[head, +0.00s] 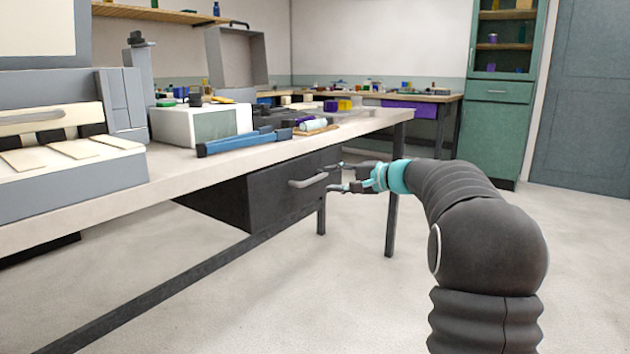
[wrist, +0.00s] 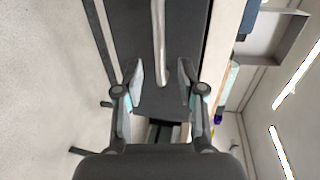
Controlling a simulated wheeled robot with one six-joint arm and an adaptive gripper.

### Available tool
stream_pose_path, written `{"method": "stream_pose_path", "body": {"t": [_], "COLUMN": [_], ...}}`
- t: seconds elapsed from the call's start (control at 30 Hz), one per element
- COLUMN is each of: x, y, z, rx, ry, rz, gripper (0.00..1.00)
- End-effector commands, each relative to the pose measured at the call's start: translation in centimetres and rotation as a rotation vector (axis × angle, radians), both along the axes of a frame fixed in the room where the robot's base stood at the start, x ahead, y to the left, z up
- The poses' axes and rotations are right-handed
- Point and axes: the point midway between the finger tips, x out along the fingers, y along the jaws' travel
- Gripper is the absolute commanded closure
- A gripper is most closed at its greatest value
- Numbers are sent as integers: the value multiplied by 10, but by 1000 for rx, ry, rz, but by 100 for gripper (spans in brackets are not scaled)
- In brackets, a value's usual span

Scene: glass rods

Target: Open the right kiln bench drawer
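The dark grey drawer (head: 265,205) hangs under the right part of the pale bench top (head: 225,165). It looks shut. Its light bar handle (head: 308,182) runs along the front; in the wrist view the handle (wrist: 158,35) shows upright in the picture, and its near end lies between my two fingers. My gripper (head: 338,177) is open and empty near the handle's right end in the head view. The fingers (wrist: 159,67) stand apart on either side of the bar in the wrist view. Whether the tips reach as deep as the bar I cannot tell.
On the bench top, a blue tool (head: 240,141) and a white box (head: 200,124) lie above the drawer. The bench's right leg (head: 391,190) stands behind my gripper. The floor (head: 250,310) in front of the drawer is clear. A green cabinet (head: 497,130) stands at the back.

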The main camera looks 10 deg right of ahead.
Motion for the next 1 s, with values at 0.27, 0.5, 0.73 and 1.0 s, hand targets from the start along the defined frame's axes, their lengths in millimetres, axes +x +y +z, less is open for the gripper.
{"method": "stream_pose_path", "body": {"t": [0.27,0.5,0.73,1.0], "x": [33,45,46,46], "y": [30,40,41,41], "z": [-10,-13,-13,-13], "rx": [0,0,-1,-1], "ry": [0,0,1,1], "rz": [2,0,-1,-1], "gripper": [61,61,61,100]}}
